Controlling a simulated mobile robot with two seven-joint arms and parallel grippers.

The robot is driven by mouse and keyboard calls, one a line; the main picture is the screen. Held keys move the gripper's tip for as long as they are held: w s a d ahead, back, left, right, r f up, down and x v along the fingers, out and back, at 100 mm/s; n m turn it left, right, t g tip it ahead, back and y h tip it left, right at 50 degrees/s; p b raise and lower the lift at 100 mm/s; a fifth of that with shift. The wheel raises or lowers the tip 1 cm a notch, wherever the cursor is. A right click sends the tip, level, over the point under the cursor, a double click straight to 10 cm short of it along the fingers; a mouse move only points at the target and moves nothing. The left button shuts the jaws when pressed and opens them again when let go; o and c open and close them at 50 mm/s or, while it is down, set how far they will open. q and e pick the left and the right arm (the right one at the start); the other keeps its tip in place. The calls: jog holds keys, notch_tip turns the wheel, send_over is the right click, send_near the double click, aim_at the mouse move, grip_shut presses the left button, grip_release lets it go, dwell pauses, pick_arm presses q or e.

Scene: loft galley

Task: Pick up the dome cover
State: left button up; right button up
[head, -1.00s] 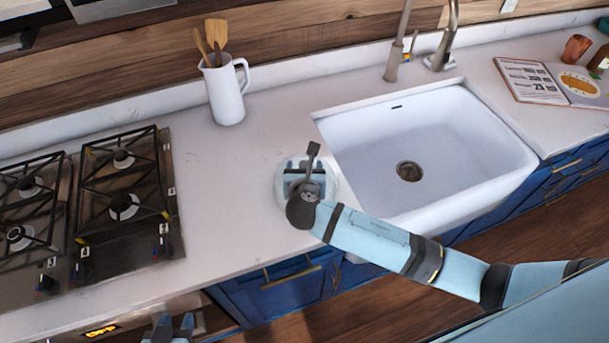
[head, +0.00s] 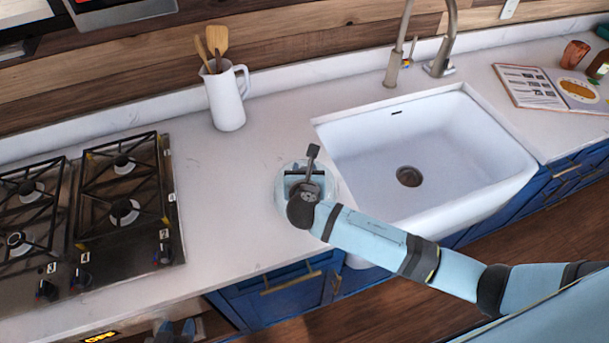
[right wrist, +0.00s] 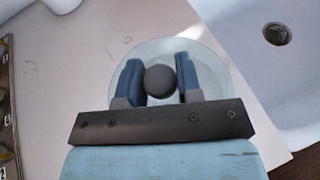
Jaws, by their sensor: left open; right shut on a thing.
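The dome cover (right wrist: 209,62) is clear glass with a round dark knob (right wrist: 160,81) on top. In the head view the dome cover (head: 331,187) shows as a pale rim around my right gripper, over the counter just left of the sink. My right gripper (right wrist: 160,80) comes from above and is shut on the knob, one blue finger on each side. In the head view the right gripper (head: 305,178) and wrist hide most of the dome. I cannot tell whether its rim touches the counter.
A white sink (head: 420,150) with a tall faucet (head: 447,40) lies right of the dome. A gas hob (head: 100,210) is at the left. A white jug (head: 226,100) with wooden utensils stands behind. An open book (head: 545,88) lies at the far right. The counter between hob and dome is clear.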

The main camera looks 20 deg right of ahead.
notch_tip(320, 180, up, 19)
jog(key=b, duration=0.2)
jog(key=s+d+f+n+t+y, duration=0.1)
jog(key=s+d+f+n+y, duration=0.2)
jog(key=s+d+f, duration=0.4)
jog(key=shift+s+f+n+y, duration=0.15)
jog(key=shift+s+n+y, duration=0.25)
jog(key=shift+s+y, duration=0.5)
jog(key=shift+s, duration=0.2)
